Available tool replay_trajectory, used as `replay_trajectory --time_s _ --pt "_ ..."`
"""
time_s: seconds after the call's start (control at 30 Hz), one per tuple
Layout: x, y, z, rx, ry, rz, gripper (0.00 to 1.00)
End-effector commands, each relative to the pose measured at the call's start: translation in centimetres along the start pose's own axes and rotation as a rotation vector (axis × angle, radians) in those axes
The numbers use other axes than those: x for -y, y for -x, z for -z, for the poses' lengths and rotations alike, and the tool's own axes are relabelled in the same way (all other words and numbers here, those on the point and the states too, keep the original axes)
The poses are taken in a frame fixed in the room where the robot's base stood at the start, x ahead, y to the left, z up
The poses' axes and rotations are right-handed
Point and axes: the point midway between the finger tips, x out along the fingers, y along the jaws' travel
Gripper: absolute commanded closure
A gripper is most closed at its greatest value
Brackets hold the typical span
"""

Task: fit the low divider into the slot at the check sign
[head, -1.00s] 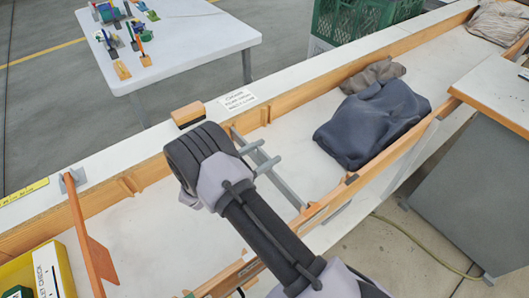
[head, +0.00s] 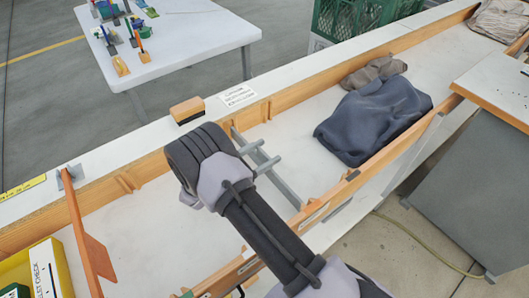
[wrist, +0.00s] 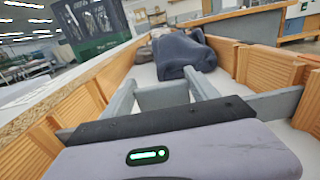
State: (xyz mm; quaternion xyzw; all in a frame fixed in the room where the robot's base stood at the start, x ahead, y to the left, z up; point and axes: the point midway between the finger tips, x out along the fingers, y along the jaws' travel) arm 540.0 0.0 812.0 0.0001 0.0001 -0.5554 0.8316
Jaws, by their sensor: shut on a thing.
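My gripper (head: 267,152) reaches over the long trough from the near side. It is shut on the low divider (head: 290,188), a grey bar lying across the trough. In the wrist view the low divider (wrist: 278,104) extends out on both sides of my gripper, close to the wooden side walls. Whether its ends sit in a slot cannot be told; my arm hides part of it. A white sign (head: 46,272) reading "...LET CHECK" stands at the lower left, partly cut off. A white label (head: 238,97) on the far rim is too small to read surely.
Wooden cleats (head: 124,184) are on the far wall. Dark blue cloth (head: 375,120) lies to the right of the divider. A wooden block (head: 187,110) rests on the far rim. The trough floor between panel and divider is clear.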

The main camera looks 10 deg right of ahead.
Motion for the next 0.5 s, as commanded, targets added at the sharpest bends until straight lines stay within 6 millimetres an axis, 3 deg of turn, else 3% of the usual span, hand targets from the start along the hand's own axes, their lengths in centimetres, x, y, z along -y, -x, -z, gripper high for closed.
replay_trajectory --time_s 0.5 --pt "0.00 0.00 1.11 0.000 0.000 0.000 1.00"
